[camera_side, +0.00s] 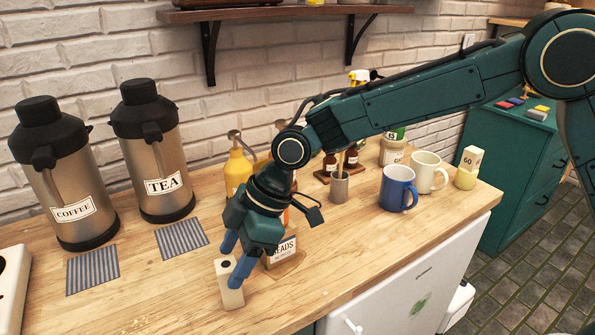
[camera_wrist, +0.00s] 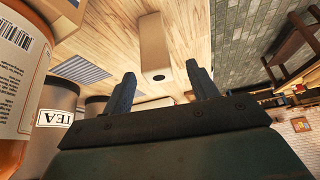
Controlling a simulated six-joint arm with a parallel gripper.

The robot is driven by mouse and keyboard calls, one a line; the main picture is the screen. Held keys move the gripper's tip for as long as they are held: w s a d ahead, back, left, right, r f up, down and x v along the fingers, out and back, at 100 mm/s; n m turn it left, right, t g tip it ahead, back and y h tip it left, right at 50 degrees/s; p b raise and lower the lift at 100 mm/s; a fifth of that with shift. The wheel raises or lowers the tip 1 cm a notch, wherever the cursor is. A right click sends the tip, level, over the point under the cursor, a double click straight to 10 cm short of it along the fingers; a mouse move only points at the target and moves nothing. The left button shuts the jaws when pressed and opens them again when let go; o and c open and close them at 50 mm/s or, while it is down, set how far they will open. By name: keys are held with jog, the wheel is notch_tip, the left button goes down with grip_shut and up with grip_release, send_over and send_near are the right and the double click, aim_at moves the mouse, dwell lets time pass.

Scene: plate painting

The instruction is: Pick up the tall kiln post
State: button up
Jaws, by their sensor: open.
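The tall kiln post (camera_side: 230,296) is a pale cream block with a dark hole in its top. It stands upright on the wooden counter near the front edge. My gripper (camera_side: 229,268) is open, with its blue fingers pointing down at the post's top, one to either side in the picture. In the wrist view the post (camera_wrist: 154,40) shows between and beyond the open fingertips of my gripper (camera_wrist: 161,70), with a gap on both sides. I cannot tell whether a finger touches it.
A box labelled as beads (camera_side: 284,250) stands close behind my gripper. Coffee (camera_side: 66,190) and tea (camera_side: 158,165) flasks stand at the left behind striped cloths (camera_side: 92,270). A blue mug (camera_side: 397,188) and cream mug (camera_side: 426,172) stand at the right. The counter around the post's front is clear.

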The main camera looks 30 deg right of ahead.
aim_at(223, 276)
jog(key=shift+x, duration=2.55)
jog(key=shift+w, duration=0.15)
jog(key=c, duration=1.2)
